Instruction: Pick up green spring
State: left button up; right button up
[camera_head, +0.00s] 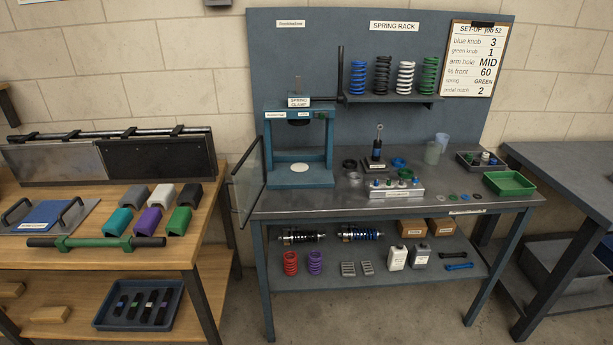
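The green spring (428,76) stands upright at the right end of the spring rack shelf (392,99), which is fixed to the blue-grey back panel. A white spring (404,77) stands just to its left, then a black spring and a blue spring. A set-up sheet (475,60) on a clipboard hangs to the right of the green spring and lists the spring as green. Neither of my grippers is in view.
A blue spring clamp (299,145) with a post and arm stands left of the rack. The bench top below holds a shock body (377,145), cups (433,152), a green tray (509,184) and small parts. A wooden table (190,245) stands at left.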

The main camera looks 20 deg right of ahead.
aim_at(435, 60)
jog(key=i+j+z, duration=0.1)
jog(key=j+z, duration=0.2)
jog(key=z, duration=0.15)
jog(key=i+j+z, duration=0.1)
jog(key=j+z, duration=0.25)
jog(key=z, duration=0.15)
jog(key=j+z, duration=0.4)
jog(key=j, duration=1.1)
jog(key=k+j+z, duration=0.1)
jog(key=j, duration=0.6)
jog(key=l+u, duration=0.15)
jog(key=u, duration=0.55)
jog(key=l+u, duration=0.65)
jog(key=l, duration=0.15)
jog(key=l+u, duration=0.2)
jog(key=l, duration=0.25)
jog(key=k+l+u, duration=0.2)
jog(key=l, duration=0.2)
jog(key=i+l, duration=0.05)
jog(key=i, duration=0.05)
